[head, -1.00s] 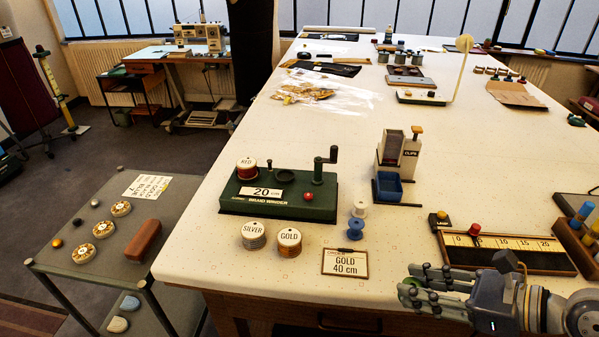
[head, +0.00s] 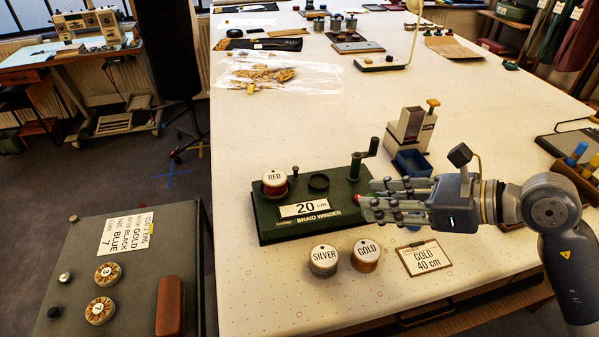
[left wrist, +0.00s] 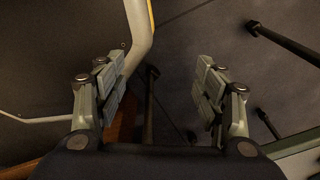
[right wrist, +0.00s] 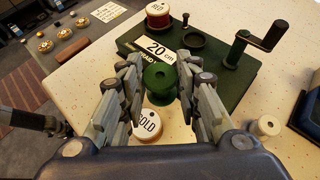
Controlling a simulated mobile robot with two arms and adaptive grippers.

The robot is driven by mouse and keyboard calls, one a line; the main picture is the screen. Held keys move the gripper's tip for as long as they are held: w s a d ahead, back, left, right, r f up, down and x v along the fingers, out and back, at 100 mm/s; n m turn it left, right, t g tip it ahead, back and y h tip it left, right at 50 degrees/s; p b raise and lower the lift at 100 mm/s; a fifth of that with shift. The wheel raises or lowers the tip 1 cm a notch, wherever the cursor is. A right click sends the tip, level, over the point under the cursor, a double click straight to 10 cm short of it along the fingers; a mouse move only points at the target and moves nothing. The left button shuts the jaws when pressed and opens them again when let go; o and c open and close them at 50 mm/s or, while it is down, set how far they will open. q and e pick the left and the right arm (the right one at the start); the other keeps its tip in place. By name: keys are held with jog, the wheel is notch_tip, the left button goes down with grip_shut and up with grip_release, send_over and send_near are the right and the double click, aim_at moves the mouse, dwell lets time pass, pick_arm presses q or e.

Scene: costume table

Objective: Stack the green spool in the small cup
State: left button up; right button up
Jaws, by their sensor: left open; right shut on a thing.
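My right gripper (head: 388,202) is over the front right part of the green braid winder (head: 282,228). In the right wrist view my right gripper (right wrist: 160,92) is shut on the green spool (right wrist: 158,76), which sits between its fingers. In the head view the fingers hide the spool. A small dark round cup (head: 318,181) stands on top of the winder, between the red spool and the crank; it also shows in the right wrist view (right wrist: 193,40), beyond the green spool. My left gripper (left wrist: 160,90) is open and empty, over the dark floor.
The red spool (head: 275,181) sits on the winder's left end and the crank (head: 366,158) rises at its right. The silver (head: 324,260) and gold (head: 366,255) spools stand in front, beside a gold label card (head: 425,258). A clips holder (head: 412,135) stands behind the gripper.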

jog(key=w+a+p, duration=0.1)
jog(key=w+a, duration=0.2)
jog(key=w, duration=0.1)
jog(key=w+a+p, duration=0.2)
jog(key=w+a, duration=0.1)
jog(key=w, duration=0.1)
jog(key=w+a+f+p, duration=0.1)
jog(key=w+a+p, duration=0.1)
jog(key=w+a, duration=0.1)
jog(key=shift+w+a, duration=0.25)
jog(key=shift+w, duration=0.65)
jog(key=shift+w+a, duration=0.15)
jog(key=shift+f, duration=0.3)
notch_tip(320, 180, down, 2)
jog(key=shift+f+p, duration=0.1)
jog(key=shift+p, duration=0.6)
jog(key=shift+f, duration=0.45)
pick_arm(q)
notch_tip(320, 180, up, 6)
jog(key=d, duration=0.1)
jog(key=shift+s+r, duration=0.2)
jog(key=shift+s, duration=0.1)
jog(key=shift+d, duration=0.1)
